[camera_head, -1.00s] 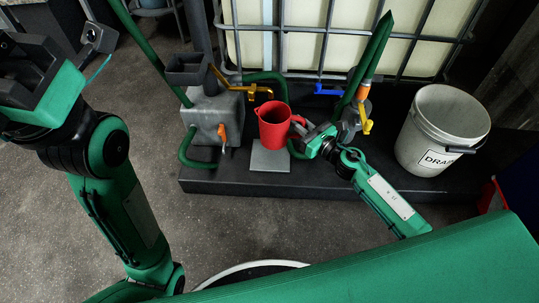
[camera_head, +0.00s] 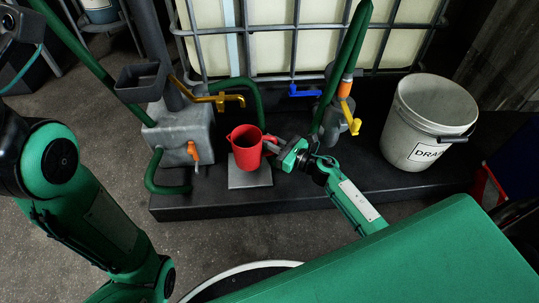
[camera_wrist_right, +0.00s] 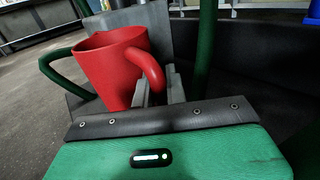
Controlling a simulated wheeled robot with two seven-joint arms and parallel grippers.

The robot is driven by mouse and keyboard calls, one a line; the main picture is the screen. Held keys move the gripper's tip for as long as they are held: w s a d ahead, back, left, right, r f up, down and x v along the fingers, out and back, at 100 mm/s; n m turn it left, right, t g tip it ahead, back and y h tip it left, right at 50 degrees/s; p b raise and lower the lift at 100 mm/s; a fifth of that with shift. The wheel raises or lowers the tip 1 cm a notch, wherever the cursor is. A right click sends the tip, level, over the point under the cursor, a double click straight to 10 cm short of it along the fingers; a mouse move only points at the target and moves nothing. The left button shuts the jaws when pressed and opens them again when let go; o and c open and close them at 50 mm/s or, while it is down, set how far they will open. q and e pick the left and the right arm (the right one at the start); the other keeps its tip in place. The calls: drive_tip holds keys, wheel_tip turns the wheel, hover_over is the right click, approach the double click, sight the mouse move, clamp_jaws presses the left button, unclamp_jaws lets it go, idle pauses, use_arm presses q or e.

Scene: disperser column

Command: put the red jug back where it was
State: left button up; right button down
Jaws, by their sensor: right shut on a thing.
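The red jug (camera_head: 251,152) is upright over the square grey plate (camera_head: 250,179) in the head view. I cannot tell whether its base touches the plate. My right gripper (camera_head: 273,146) comes from the right and is shut on the jug's handle. In the right wrist view the jug (camera_wrist_right: 112,68) shows its open rim, and its curved handle runs down between the two grey fingers (camera_wrist_right: 160,88). The jug hides the back of the plate. My left arm shows at the left edge, but its jaws are not visible.
A grey block with an orange-handled valve (camera_head: 193,151) stands left of the jug, with a brass tap (camera_head: 222,101) above. Yellow-handled valve (camera_head: 350,118) and green hoses stand behind right. A white drain bucket (camera_head: 425,125) stands at the right of the black platform (camera_head: 200,204).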

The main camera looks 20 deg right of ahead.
wheel_tip(320, 180, down, 4)
drive_tip(key=shift+r+b, duration=0.15)
drive_tip(key=shift+b, duration=1.05)
drive_tip(key=shift+f, duration=0.2)
drive_tip(key=shift+r, duration=0.1)
drive_tip(key=shift+f, duration=0.2)
drive_tip(key=c, duration=1.4)
unclamp_jaws()
drive_tip(key=shift+c, duration=0.2)
drive_tip(key=shift+r, duration=0.15)
